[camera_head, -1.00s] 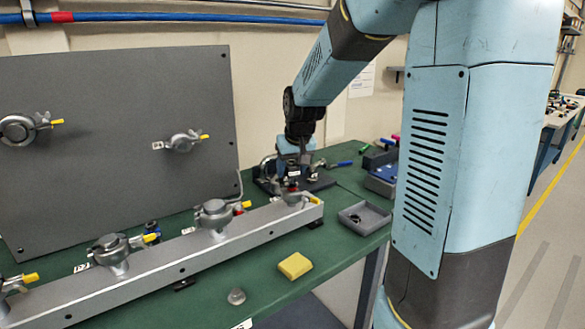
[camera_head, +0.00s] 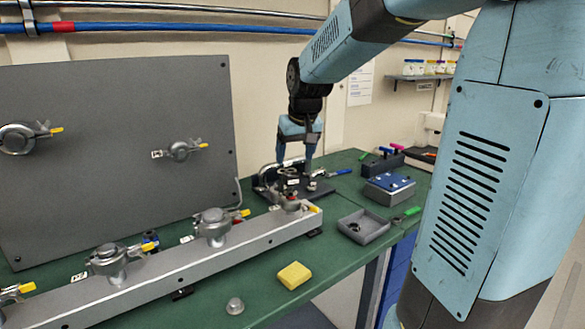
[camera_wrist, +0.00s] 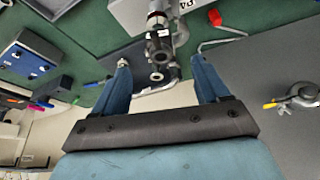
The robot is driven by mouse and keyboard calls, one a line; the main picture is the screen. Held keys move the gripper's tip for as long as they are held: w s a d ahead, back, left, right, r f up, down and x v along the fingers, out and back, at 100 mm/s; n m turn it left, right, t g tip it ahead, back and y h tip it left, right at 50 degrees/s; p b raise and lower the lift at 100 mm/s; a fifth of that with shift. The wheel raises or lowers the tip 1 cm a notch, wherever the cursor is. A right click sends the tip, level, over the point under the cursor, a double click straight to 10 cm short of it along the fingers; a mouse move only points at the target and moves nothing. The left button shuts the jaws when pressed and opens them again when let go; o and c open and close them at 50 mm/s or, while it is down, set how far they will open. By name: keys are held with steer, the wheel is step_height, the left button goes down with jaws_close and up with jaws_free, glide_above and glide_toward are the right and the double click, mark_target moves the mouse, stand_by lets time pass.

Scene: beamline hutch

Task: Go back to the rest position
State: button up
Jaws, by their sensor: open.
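My gripper (camera_head: 295,160) hangs from my arm over the far right end of the green table, above a dark base plate with metal fittings. In the wrist view my gripper (camera_wrist: 165,72) has its two blue fingers wide apart with nothing held between them. A metal fitting with a dark round opening (camera_wrist: 158,60) lies in line with the gap, beyond or level with the tips; I cannot tell the exact distance.
A long grey rail (camera_head: 170,268) with several clamped flanges crosses the table (camera_head: 335,195). A grey upright panel (camera_head: 110,140) stands behind it. A yellow block (camera_head: 294,275), a grey tray (camera_head: 364,226) and a blue-topped box (camera_head: 389,188) lie nearby.

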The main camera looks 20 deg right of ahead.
steer(key=v, duration=0.5)
steer(key=s+f, duration=0.2)
steer(key=s, duration=0.9)
steer(key=s+f+t, duration=0.1)
steer(key=s+f, duration=0.1)
steer(key=s, duration=1)
steer(key=shift+f+m, duration=0.15)
steer(key=shift+m, duration=0.15)
